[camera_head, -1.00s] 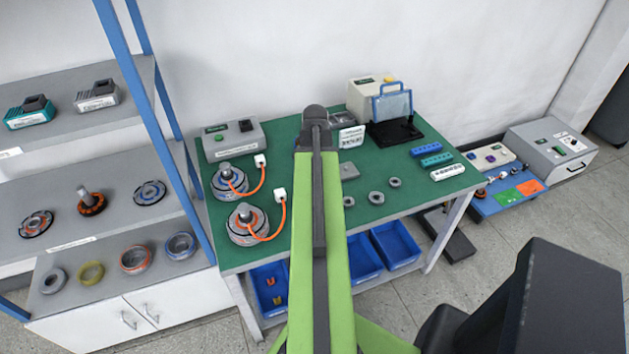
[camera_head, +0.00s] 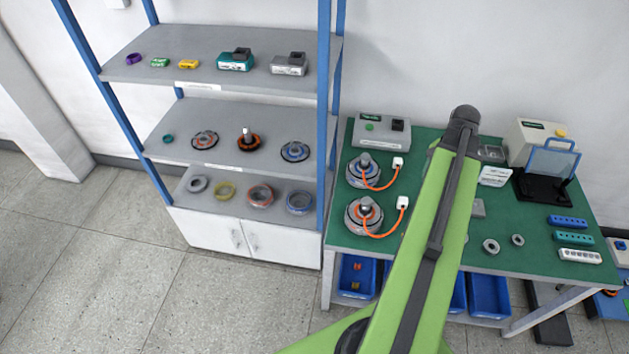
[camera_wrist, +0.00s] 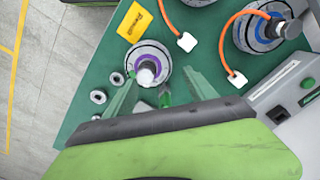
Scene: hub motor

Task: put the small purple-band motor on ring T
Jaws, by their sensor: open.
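The purple-band motor (camera_wrist: 148,66) shows in the wrist view: a round grey body with a purple ring and a pale shaft on top. It sits on the green bench top. My gripper (camera_wrist: 160,80) is open, its two green fingers apart, with the motor near and beyond the fingertips. I cannot tell the height gap between them. In the head view my arm hides the gripper and the motor. No ring T label is readable in either view, so I cannot tell which ring it is.
Two motors with orange cables (camera_head: 364,216) (camera_head: 363,170) stand on the bench's left side. Small grey rings (camera_head: 491,246) (camera_head: 518,240) lie right of my arm. A yellow card (camera_wrist: 135,22) lies by the purple-band motor. A shelf rack (camera_head: 250,87) with rings stands left; open floor lies before it.

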